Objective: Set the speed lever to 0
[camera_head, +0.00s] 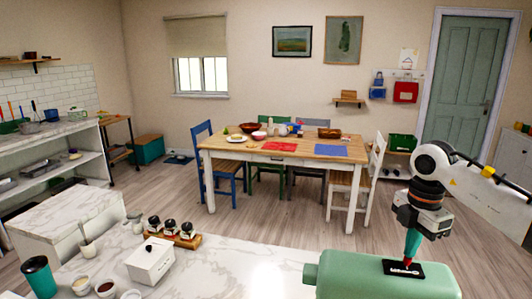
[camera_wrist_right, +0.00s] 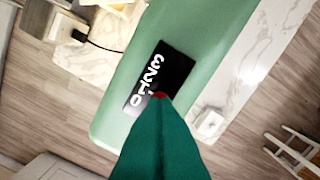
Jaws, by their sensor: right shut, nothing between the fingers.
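A green appliance (camera_head: 345,276) stands at the bottom right of the head view, with a black speed panel (camera_head: 420,272) on top. In the wrist view the panel (camera_wrist_right: 178,70) shows white digits 0 to 3, with 0 at the lower left end. A small red knob (camera_wrist_right: 160,95), apparently the speed lever, shows at my fingertips, roughly across from the 1. My right gripper (camera_head: 408,262) points down at the panel with its green fingers shut and empty; whether they touch the knob is hard to tell. The fingers hide part of the panel. My left gripper is out of view.
The marble counter (camera_head: 225,275) holds a white lidded box (camera_head: 150,262), a rack of jars (camera_head: 172,234), small bowls and a dark green cup (camera_head: 38,277), all left of the appliance. A wooden table (camera_head: 300,149) with chairs stands beyond.

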